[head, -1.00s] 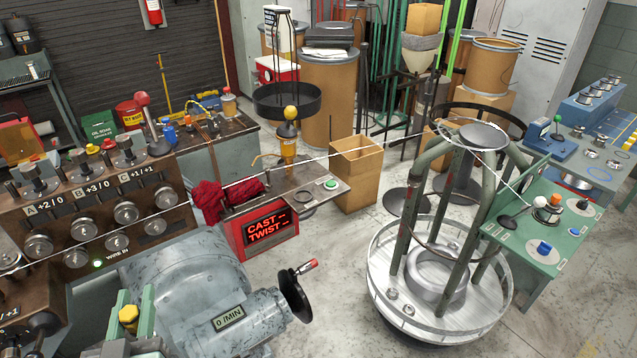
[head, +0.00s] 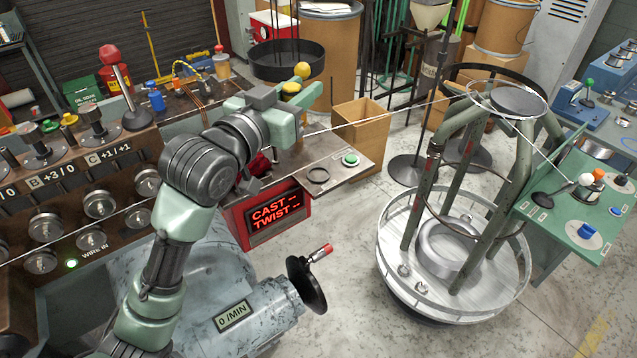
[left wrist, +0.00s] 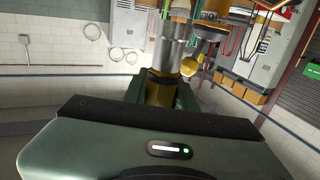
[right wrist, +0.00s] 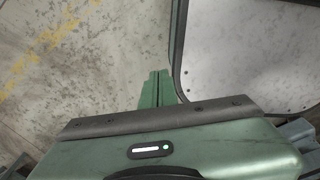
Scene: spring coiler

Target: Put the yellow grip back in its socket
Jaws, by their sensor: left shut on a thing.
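My left gripper (head: 287,106) is raised at upper centre in the head view, near the post with the yellow ball (head: 302,70). It is shut on the yellow grip (head: 291,88), mostly hidden by the fingers. In the left wrist view the yellow grip (left wrist: 158,93) sits between the green fingers, with a grey metal cylinder beyond it. I cannot tell from these frames which part is the socket. My right gripper (right wrist: 157,88) shows only in the right wrist view, over the floor, its fingers together and empty.
A wire (head: 395,117) runs across to the coiler frame (head: 510,200). A crank handle (head: 318,254) juts out below.

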